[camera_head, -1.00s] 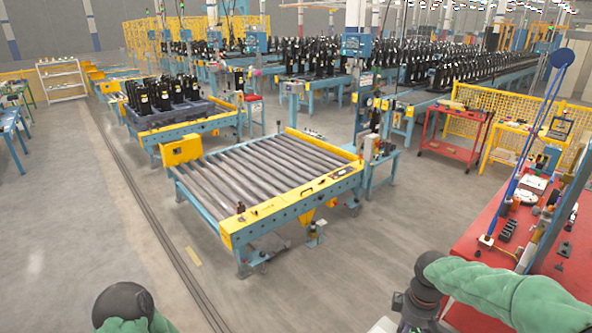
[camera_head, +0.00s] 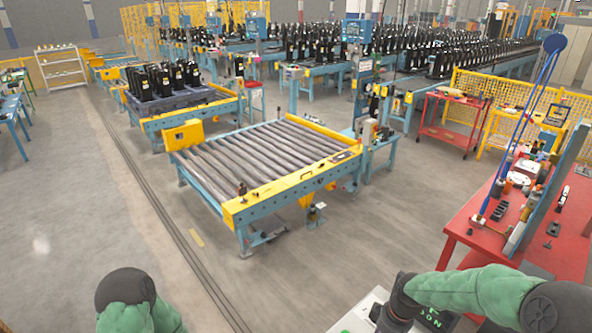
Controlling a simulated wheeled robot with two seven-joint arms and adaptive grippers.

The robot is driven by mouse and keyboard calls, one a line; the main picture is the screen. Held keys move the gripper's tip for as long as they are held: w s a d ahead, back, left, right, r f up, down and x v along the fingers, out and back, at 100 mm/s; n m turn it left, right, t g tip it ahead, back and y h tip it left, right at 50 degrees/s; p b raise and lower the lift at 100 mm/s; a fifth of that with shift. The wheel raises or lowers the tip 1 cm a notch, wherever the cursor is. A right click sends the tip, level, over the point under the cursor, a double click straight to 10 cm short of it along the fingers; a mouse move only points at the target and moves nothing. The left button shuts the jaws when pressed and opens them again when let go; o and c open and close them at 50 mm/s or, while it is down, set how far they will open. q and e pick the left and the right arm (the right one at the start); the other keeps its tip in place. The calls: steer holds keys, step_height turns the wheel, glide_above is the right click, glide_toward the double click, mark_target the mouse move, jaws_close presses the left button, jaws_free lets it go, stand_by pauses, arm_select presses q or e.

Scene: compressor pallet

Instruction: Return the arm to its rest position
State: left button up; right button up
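Both of my arms show only in part, in green sleeves with dark joints, at the bottom of the head view. My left arm (camera_head: 140,300) is at the lower left with its rounded dark joint upward. My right arm (camera_head: 470,292) is bent at the lower right, its dark wrist part pointing down at the bottom edge. Neither gripper's fingers are in the picture. I cannot see whether anything is held.
An empty roller conveyor (camera_head: 262,165) with yellow ends stands ahead. A red workbench (camera_head: 480,235) with small parts is close on the right. Black compressors stand on a pallet (camera_head: 180,107) farther back. The grey floor (camera_head: 90,220) at left is clear.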

steer(key=s+a+f+m+y, duration=0.1)
steer(key=s+a+f+m, duration=0.45)
steer(key=s+f, duration=0.4)
steer(key=s+a+f+m+y, duration=0.1)
steer(key=s+a+f+m, duration=0.3)
steer(key=s+a+f, duration=0.5)
arm_select(q)
step_height(320, 180, down, 22)
steer(key=b, duration=2.2)
steer(key=shift+w+f, duration=0.15)
steer(key=shift+w, duration=0.05)
arm_select(e)
step_height(320, 180, down, 23)
steer(key=w+d, duration=0.1)
steer(key=w, duration=0.1)
steer(key=shift+w+n, duration=0.3)
steer(key=shift+n, duration=0.05)
steer(key=shift+c, duration=0.9)
arm_select(q)
steer(key=shift+d, duration=0.1)
arm_select(e)
steer(key=shift+d, duration=0.15)
